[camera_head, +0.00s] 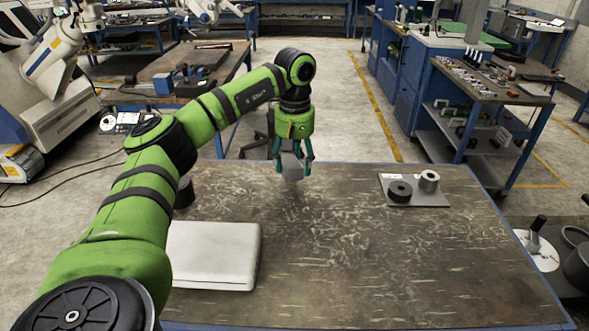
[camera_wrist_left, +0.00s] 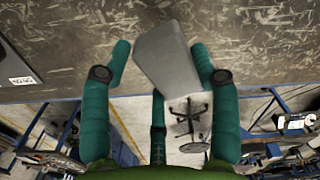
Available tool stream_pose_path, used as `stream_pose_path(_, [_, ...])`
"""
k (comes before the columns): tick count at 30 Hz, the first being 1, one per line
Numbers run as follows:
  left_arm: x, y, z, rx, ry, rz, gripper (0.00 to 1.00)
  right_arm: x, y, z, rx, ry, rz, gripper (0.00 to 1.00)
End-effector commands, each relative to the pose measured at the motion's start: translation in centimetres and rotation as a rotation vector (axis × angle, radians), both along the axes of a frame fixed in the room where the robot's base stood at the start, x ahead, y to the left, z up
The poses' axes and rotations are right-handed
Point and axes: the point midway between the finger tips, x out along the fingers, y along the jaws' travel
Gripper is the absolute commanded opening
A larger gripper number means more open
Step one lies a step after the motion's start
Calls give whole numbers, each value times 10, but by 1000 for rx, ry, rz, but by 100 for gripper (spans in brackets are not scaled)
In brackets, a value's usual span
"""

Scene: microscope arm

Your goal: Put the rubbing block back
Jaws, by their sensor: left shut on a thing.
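The rubbing block, a plain grey block (camera_head: 292,169), is held by my left gripper (camera_head: 293,163) over the far part of the table. The gripper points down with teal fingers around the block. In the left wrist view the grey block (camera_wrist_left: 163,58) sits between the fingers of my left gripper (camera_wrist_left: 160,75), somewhat tilted, with its far end reaching past the fingertips over the tabletop. Its exact height above the table is hard to tell. My right gripper is not in view.
A grey plate (camera_head: 431,199) at the table's back right carries a black ring (camera_head: 400,191) and a metal cylinder (camera_head: 429,181). A white slab-like box (camera_head: 213,255) lies front left. A dark round object (camera_head: 184,194) is partly behind my arm. The table's middle (camera_head: 340,250) is clear.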

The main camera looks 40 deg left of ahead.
Motion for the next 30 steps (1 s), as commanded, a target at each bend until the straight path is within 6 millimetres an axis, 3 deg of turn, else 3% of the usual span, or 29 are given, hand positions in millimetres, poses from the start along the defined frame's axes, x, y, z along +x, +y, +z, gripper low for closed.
stream_pose_path(9, [-1,1,-37,0,1,0,35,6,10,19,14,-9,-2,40])
stream_pose_path(21, [0,0,-44,0,-1,0,35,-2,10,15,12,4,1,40])
stream_pose_path(22, [0,0,-43,0,0,0,73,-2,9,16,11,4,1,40])
stream_pose_path(23, [0,0,-43,0,0,0,85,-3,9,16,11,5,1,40])
stream_pose_path(30, [0,0,-43,-1,0,0,85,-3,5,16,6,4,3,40])
